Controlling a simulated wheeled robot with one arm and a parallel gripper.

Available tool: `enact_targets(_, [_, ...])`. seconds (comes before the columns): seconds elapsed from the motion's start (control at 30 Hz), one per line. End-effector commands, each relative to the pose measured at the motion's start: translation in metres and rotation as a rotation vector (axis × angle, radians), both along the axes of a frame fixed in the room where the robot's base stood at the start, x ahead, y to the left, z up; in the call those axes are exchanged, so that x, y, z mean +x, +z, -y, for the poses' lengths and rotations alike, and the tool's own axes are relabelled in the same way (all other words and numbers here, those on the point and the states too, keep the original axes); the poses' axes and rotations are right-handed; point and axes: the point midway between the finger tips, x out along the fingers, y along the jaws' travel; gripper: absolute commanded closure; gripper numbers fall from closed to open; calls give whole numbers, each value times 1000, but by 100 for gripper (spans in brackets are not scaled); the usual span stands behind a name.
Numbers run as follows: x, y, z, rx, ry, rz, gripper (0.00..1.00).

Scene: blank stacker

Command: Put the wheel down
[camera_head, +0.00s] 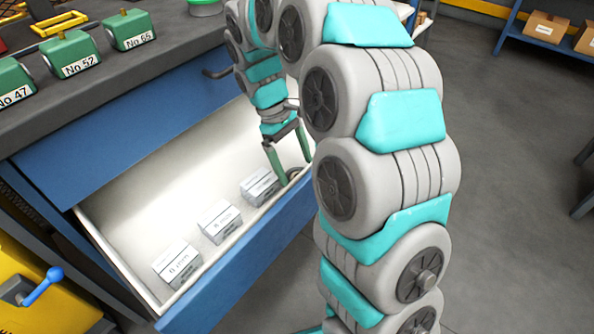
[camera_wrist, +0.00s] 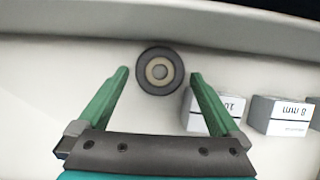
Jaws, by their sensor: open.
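My gripper (camera_wrist: 158,75) is open, with one green finger on each side of the wheel and a gap showing on both sides. In the head view my gripper (camera_head: 295,172) reaches down into the drawer's right end. The wheel is small and mostly hidden by the fingers there.
The open drawer (camera_head: 110,212) has a blue front. Several small white boxes stand in it: one (camera_head: 259,186) close beside my gripper, then a middle box (camera_head: 219,221) and a nearer box (camera_head: 177,264). Green numbered blocks (camera_head: 70,55) stand on the bench top above.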

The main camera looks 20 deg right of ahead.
Motion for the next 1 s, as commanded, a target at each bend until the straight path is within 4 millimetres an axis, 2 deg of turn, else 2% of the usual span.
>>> enact_targets(0.3, [19,51,-13,1,1,6,0])
enact_targets(0.5, [26,74,-19,0,1,3,0])
enact_targets(0.7, [29,86,-21,-1,2,-2,0])
enact_targets(1.0, [29,88,-22,0,2,-1,0])
